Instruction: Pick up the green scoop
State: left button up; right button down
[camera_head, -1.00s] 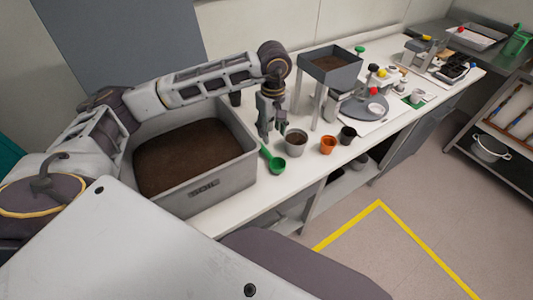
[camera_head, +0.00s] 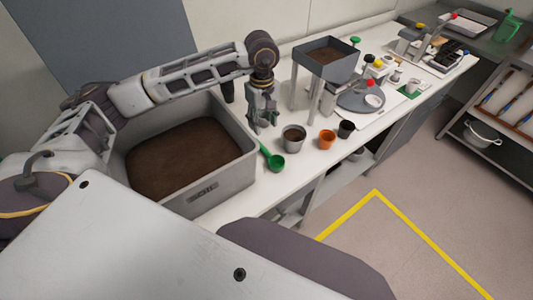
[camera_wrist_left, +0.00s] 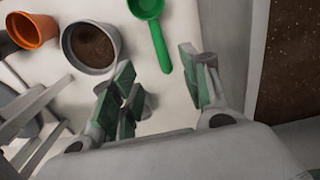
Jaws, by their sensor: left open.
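The green scoop (camera_head: 274,162) lies on the white bench, between the soil bin and a grey pot. In the left wrist view the scoop (camera_wrist_left: 150,10) shows at the top, with its handle pointing down toward my gripper. My left gripper (camera_head: 264,128) is open and empty, near the handle end of the scoop. In the left wrist view its green-padded fingers (camera_wrist_left: 160,82) stand apart, and the handle's end shows between and beyond them. I cannot tell the exact height of the fingers above the bench. My right gripper is not in view.
The grey bin of soil (camera_head: 222,190) stands left of the scoop. A grey pot (camera_head: 293,139), an orange pot (camera_head: 326,140) and a black pot (camera_head: 346,129) stand to its right. A raised grey tray (camera_head: 327,62) on legs stands behind. The bench's front edge is close.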

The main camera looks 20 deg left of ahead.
pick_arm(q)
send_over(262, 147)
jog(key=f, duration=0.7)
jog(key=shift+s+d+p, duration=0.1)
jog(key=shift+d+p, duration=0.1)
jog(key=shift+p, duration=0.2)
jog(key=shift+f, duration=0.7)
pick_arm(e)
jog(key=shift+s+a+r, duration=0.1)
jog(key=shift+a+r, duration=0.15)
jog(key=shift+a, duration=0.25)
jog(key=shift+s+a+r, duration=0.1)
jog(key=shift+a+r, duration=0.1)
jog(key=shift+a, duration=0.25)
pick_arm(q)
jog(key=shift+f+p, duration=0.4)
jog(key=shift+f, duration=0.4)
jog(key=shift+a+f+p, duration=0.15)
jog(key=shift+f+p, duration=0.2)
jog(key=shift+f, duration=1.45)
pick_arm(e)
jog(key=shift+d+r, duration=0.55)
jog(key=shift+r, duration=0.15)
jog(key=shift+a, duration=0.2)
